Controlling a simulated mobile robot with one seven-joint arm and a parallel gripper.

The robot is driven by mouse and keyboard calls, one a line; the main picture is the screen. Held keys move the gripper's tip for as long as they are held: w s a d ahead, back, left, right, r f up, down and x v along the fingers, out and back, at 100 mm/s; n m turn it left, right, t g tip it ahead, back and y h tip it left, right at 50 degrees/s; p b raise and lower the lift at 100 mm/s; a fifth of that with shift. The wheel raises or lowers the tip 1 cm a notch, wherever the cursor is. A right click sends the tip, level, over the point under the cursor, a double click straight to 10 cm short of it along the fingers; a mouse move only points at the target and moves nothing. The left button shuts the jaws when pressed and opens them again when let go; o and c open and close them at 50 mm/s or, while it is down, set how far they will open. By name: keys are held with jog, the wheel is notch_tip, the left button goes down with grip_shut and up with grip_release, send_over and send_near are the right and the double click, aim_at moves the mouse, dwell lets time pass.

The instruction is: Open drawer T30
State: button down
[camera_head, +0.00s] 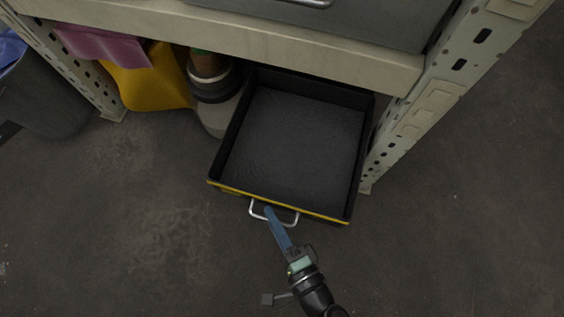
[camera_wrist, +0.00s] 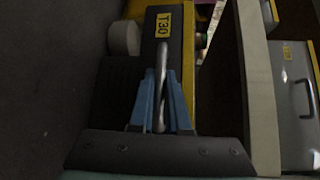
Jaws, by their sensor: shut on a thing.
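Drawer T30 (camera_head: 295,140) is pulled out from under the shelf in the head view. Its inside is dark and empty, and its front edge is yellow. In the wrist view its T30 label (camera_wrist: 162,24) shows on the dark front. A metal bar handle (camera_wrist: 162,62) is on the front, and it also shows in the head view (camera_head: 290,222). My gripper (camera_head: 268,210) has blue fingers, and they are shut on the handle. In the wrist view the fingers (camera_wrist: 160,78) close around the bar from both sides.
A metal shelf post (camera_head: 440,90) stands close to the drawer's right side. A grey and black canister (camera_head: 213,85) and a yellow container (camera_head: 150,85) stand to the left under the shelf. A dark bin (camera_head: 45,95) is far left. The floor in front is clear.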

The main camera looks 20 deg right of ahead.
jog(key=shift+s+a, duration=0.5)
jog(key=shift+s, duration=0.3)
jog(key=shift+s+a, duration=0.5)
jog(key=shift+s, duration=0.3)
jog(key=c, duration=1.2)
grip_release()
jog(key=shift+o, duration=0.2)
jog(key=shift+s, duration=0.1)
jog(key=p+v, duration=0.4)
jog(key=v, duration=0.8)
jog(key=shift+s+p, duration=0.4)
